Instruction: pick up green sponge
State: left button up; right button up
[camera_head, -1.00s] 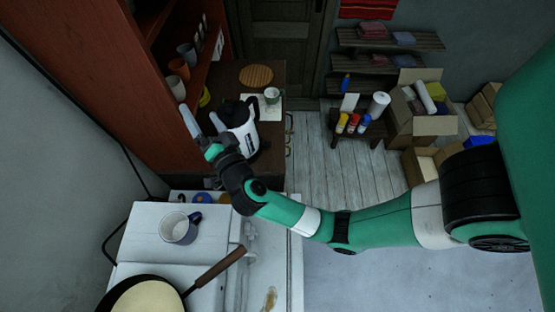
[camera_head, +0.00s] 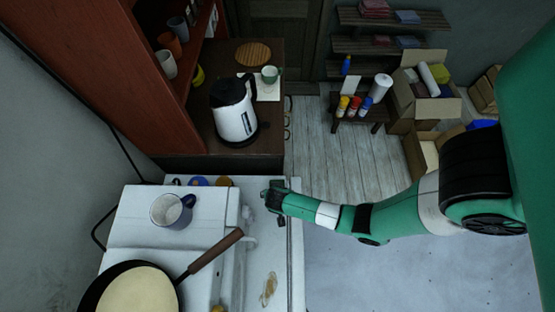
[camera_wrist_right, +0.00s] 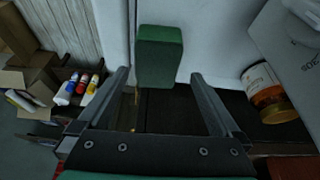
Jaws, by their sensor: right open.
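The green sponge (camera_wrist_right: 159,55) shows in the right wrist view as an upright green block at the top centre. It lies ahead of my right gripper (camera_wrist_right: 159,76), in line with the gap between the fingers. The two fingers are apart and do not touch it. In the head view my right gripper (camera_head: 271,195) is over the back edge of the white worktop, right of the white mug. I cannot make out the sponge in that view. My left gripper is not in view.
A white mug (camera_head: 172,210) and a pan (camera_head: 140,292) with a long handle stand on the white stove surface. A kettle (camera_head: 234,108) stands on the dark cabinet behind. A jar with an orange label (camera_wrist_right: 268,94) lies right of the sponge in the wrist view.

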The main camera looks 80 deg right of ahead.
jog(key=shift+d+f, duration=0.15)
jog(key=shift+f, duration=0.2)
jog(key=b+x, duration=0.1)
jog(key=x, duration=0.1)
jog(key=b+x, duration=0.1)
jog(key=x, duration=0.2)
jog(key=shift+s+d+f, duration=0.1)
jog(key=shift+s+f, duration=0.05)
jog(key=shift+s, duration=0.05)
jog(key=c, duration=1.2)
jog(key=shift+r, duration=0.6)
notch_tip(320, 180, up, 3)
jog(key=shift+s+r+p, duration=0.1)
jog(key=shift+p, duration=0.95)
jog(key=s+a+r+p, duration=0.1)
jog(key=a+r, duration=0.1)
jog(key=r, duration=0.1)
jog(key=s+a+r+p, duration=0.1)
jog(key=shift+s+r+p, duration=0.2)
jog(key=shift+s+p, duration=0.1)
jog(key=shift+s, duration=0.05)
jog(key=s+a+r+p, duration=0.1)
jog(key=s+a+r, duration=0.3)
jog(key=s+a, duration=0.2)
jog(key=shift+s+a+r+p, duration=0.2)
jog(key=shift+s+a+p, duration=0.15)
jog(key=shift+s, duration=0.25)
